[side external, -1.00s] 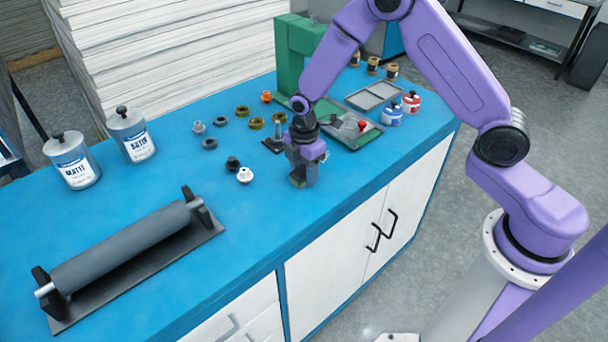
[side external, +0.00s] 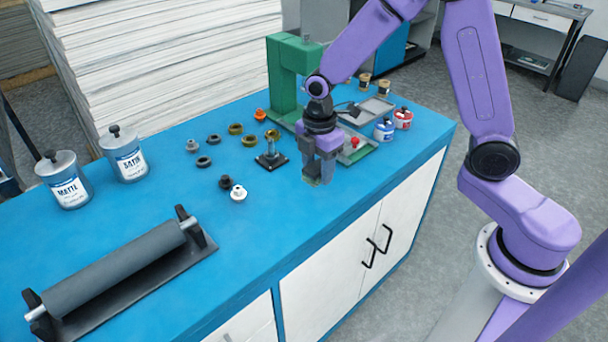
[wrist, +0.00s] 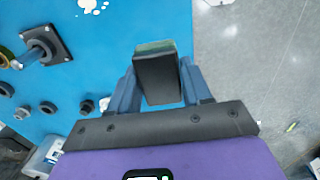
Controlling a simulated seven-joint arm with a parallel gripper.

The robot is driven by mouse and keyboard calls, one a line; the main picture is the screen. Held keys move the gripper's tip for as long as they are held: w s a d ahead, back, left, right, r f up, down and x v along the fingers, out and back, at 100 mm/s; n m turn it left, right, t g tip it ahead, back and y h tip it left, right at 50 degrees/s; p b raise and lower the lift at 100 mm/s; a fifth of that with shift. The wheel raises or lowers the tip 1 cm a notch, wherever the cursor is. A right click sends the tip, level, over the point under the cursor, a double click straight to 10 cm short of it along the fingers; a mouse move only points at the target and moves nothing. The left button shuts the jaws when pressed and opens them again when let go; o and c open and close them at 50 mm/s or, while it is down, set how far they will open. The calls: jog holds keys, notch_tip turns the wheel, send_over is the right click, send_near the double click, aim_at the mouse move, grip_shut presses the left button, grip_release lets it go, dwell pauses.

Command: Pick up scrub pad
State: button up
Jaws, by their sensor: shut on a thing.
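My gripper (side external: 324,170) is shut on the scrub pad (wrist: 158,75). In the wrist view the pad is a dark block with a pale green layer along its far end, held between the two blue fingers. In the side external view the pad (side external: 312,175) is a small greenish-grey piece at the fingertips, mostly hidden by them. The gripper points down over the right part of the blue bench, near its front edge. The pad looks raised off the bench top, but the exact height is hard to tell.
A black-based post (side external: 271,158) stands left of my gripper, beside several rings and knobs (side external: 238,192). A green press (side external: 290,80) stands behind. Red and blue-labelled cans (side external: 403,118) are to the right. A dark roller (side external: 115,268) and two canisters (side external: 124,155) are at left.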

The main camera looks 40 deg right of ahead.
jog(key=s+d+r, duration=0.1)
jog(key=s+r, duration=0.2)
jog(key=s, duration=0.5)
jog(key=shift+s+d+r, duration=0.15)
jog(key=shift+d+r, duration=0.1)
jog(key=shift+d, duration=0.15)
